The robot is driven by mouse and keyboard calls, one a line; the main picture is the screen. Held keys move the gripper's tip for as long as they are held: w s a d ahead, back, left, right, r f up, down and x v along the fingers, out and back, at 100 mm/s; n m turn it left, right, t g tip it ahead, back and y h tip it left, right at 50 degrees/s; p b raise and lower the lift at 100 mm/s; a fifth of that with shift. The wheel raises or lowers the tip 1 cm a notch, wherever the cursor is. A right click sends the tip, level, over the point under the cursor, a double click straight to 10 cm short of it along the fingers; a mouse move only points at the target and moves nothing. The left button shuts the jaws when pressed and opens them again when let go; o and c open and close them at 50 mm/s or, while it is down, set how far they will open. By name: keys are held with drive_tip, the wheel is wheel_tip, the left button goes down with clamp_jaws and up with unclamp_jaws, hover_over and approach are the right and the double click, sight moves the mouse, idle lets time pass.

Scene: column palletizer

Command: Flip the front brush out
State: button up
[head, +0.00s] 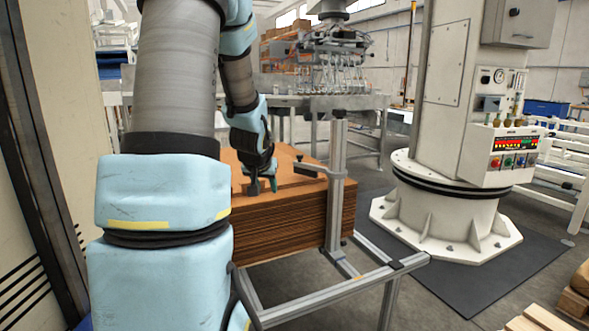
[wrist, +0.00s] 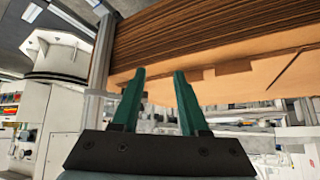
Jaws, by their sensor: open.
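The front brush (head: 310,169) looks like a short grey arm near the top of an upright aluminium post (head: 335,200). It reaches left over the near top edge of a stack of brown cardboard sheets (head: 290,225), with a small dark tip. My gripper (head: 264,187) is left of the brush, low over the stack's top, apart from the brush. In the wrist view my gripper (wrist: 158,78) shows two green fingers spread with nothing between them. The stack (wrist: 210,30) and post (wrist: 101,55) lie beyond them; I cannot make out the brush there.
The stack sits in an aluminium frame (head: 365,287) whose rails stick out at the front right. A white palletizer column (head: 450,150) on a wide base stands to the right. A suction-cup head (head: 335,55) hangs behind.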

drive_tip(key=w+t+b, duration=0.1)
drive_tip(key=w, duration=0.2)
drive_tip(key=w+t+h+b, duration=0.1)
drive_tip(key=w, duration=0.3)
drive_tip(key=w+m+t, duration=0.1)
drive_tip(key=w, duration=0.3)
drive_tip(key=shift+w+f+h+b, duration=0.1)
drive_tip(key=shift+f+h+b, duration=0.2)
drive_tip(key=shift+f+b, duration=0.1)
drive_tip(key=shift+c, duration=1.4)
drive_tip(key=w+t+h+b, duration=0.1)
drive_tip(key=w, duration=0.2)
drive_tip(key=w+m+t+h+b, duration=0.1)
drive_tip(key=w+h, duration=0.1)
drive_tip(key=w+d+m+t+h+b, duration=0.1)
drive_tip(key=w, duration=0.2)
drive_tip(key=shift+w+r, duration=0.3)
drive_tip(key=shift+w, duration=0.05)
clamp_jaws()
drive_tip(key=shift+w+d+r+m+h+b, duration=0.1)
drive_tip(key=shift+w+r+m+h+b, duration=0.1)
drive_tip(key=shift+w+m+h+b, duration=0.3)
drive_tip(key=shift+s, duration=0.2)
